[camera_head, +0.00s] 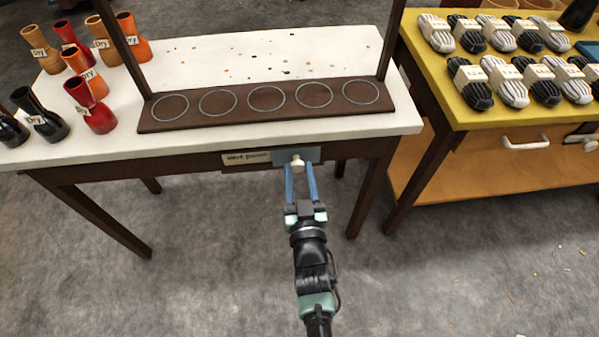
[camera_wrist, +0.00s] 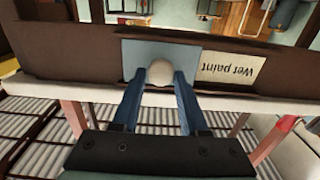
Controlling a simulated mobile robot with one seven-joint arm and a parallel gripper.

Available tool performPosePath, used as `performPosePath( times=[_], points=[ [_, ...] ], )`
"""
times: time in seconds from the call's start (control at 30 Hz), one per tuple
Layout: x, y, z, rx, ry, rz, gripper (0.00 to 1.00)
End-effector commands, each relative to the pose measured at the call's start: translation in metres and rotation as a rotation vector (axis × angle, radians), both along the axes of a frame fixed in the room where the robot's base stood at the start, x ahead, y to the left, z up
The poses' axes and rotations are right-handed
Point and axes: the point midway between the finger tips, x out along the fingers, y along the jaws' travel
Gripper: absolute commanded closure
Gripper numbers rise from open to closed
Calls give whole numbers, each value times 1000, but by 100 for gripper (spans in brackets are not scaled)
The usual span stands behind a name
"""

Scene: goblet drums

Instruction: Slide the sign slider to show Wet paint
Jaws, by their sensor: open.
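The sign slider is a blue-grey plate (camera_head: 310,154) on the front edge of the white table, with a pale round knob (camera_head: 298,163) on it. The words "Wet paint" show on a cream sign (camera_head: 246,158) left of the plate. In the wrist view the picture is turned, so the sign (camera_wrist: 229,71) is upside down and right of the plate (camera_wrist: 188,54). My gripper (camera_head: 300,168) is open, its two blue fingers on either side of the knob (camera_wrist: 160,73). I cannot tell whether they touch it.
A dark wooden rack (camera_head: 185,120) with several ring marks stands on the white table (camera_head: 240,55). Goblet drums with "Dry" tags, such as a red one (camera_head: 99,118), stand at the left. A yellow table (camera_head: 530,113) with shoe-like items is at the right. Grey floor is clear in front.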

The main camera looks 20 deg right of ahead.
Motion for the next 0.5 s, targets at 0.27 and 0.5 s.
performPosePath(
  times=[0.27,0.5],
  points=[
    [-2,-5,0,0,1,-9,29],
    [-6,-2,0,1,2,-6,29]
  ],
)
